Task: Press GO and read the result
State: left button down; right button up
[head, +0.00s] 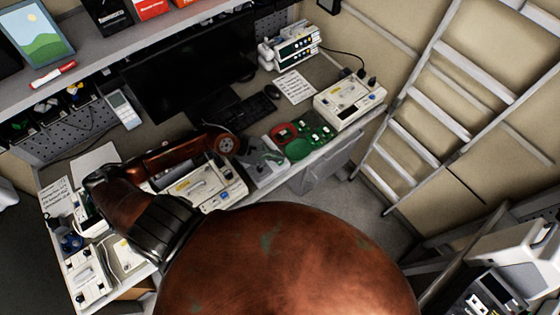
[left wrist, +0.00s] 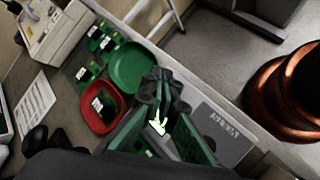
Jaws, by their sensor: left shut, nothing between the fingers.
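A beige tester box (head: 350,100) with a panel of small buttons stands at the right end of the bench. Its corner also shows at the top left of the left wrist view (left wrist: 55,32). A second beige box (head: 208,186) with a handle sits nearer me, left of my left gripper. No GO label or result is legible on either. My left gripper (head: 256,152) is shut and empty, above a grey bin (head: 262,177) holding green boards. In the left wrist view its dark fingers (left wrist: 163,92) are together beside the green dish. My right gripper is not in view.
A red dish (head: 285,133) and a green dish (head: 298,149) lie right of my gripper, with green boards (head: 315,124) beside them. An infusion pump (head: 292,45), keyboard (head: 245,112), monitor (head: 190,68) and printed sheet (head: 294,87) are behind. A ladder (head: 440,90) stands right.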

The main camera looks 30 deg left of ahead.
aim_at(278, 163)
pick_arm(q)
notch_tip(278, 163, up, 4)
jog(key=shift+r+p, duration=0.1)
jog(key=shift+p, duration=0.95)
